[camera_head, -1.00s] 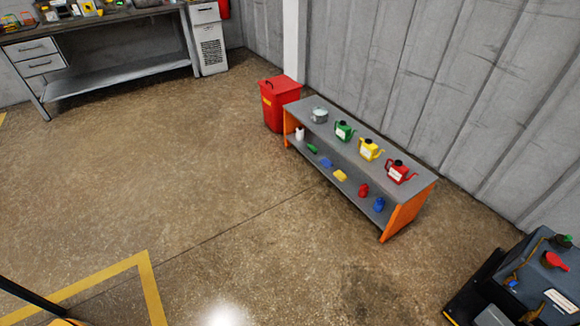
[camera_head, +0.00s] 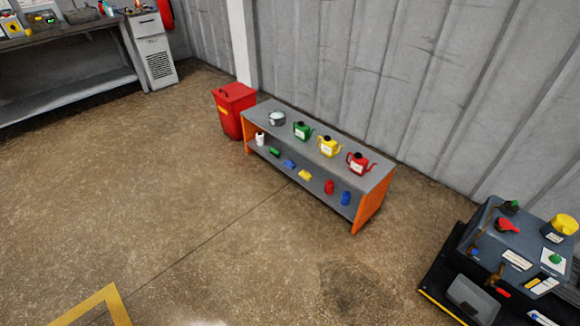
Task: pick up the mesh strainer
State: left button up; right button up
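The likely mesh strainer is a small round silvery item (camera_head: 277,118) at the left end of the top of a low grey-and-orange shelf bench (camera_head: 262,108). It is too small to make out mesh. Green (camera_head: 302,131), yellow (camera_head: 328,147) and red (camera_head: 359,163) spouted cans stand in a row to its right on the same top. Neither of my grippers shows in the head view, and the bench is some way off across the floor.
A red bin (camera_head: 235,108) stands against the bench's left end. A dark cart (camera_head: 492,246) with tools and cans is at the lower right. A workbench (camera_head: 60,104) is at the upper left. The brown floor (camera_head: 170,210) before the bench is clear.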

aim_at(511, 205)
jog(key=z, duration=1.7)
jog(key=u, duration=1.9)
jog(key=z, duration=1.9)
